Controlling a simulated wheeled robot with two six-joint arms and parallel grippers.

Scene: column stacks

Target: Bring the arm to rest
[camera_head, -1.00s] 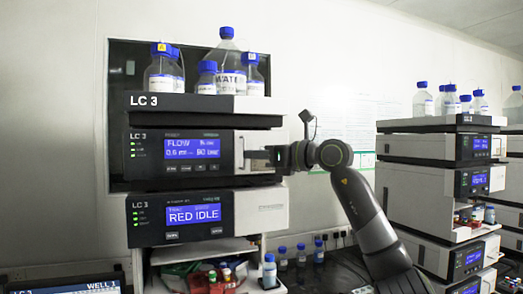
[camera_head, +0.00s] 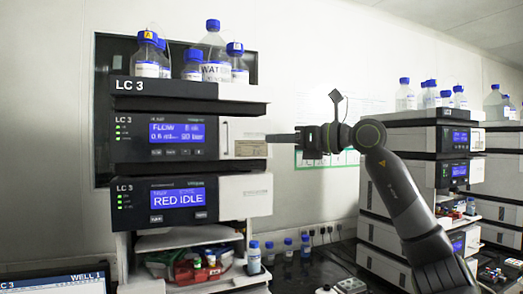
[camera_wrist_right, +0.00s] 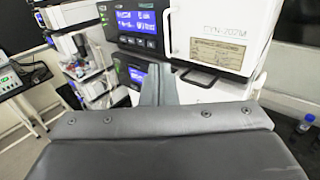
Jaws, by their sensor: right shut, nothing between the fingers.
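My right arm (camera_head: 405,195) comes in from the lower right in the head view, raised and bent. Its gripper (camera_head: 270,138) points left, level with the upper module of the LC 3 stack (camera_head: 190,92), close to that module's right front side. In the right wrist view the two fingers (camera_wrist_right: 158,84) lie together with nothing between them, and a stack's front panels stand beyond them. I cannot tell whether the fingertips touch the module. My left gripper is not in view.
Blue-capped bottles (camera_head: 214,50) stand on top of the LC 3 stack. A second stack (camera_head: 440,114) with bottles is at the right, behind my arm. Small bottles (camera_head: 288,246) stand on the dark bench between the stacks. A monitor (camera_head: 60,282) is at the lower left.

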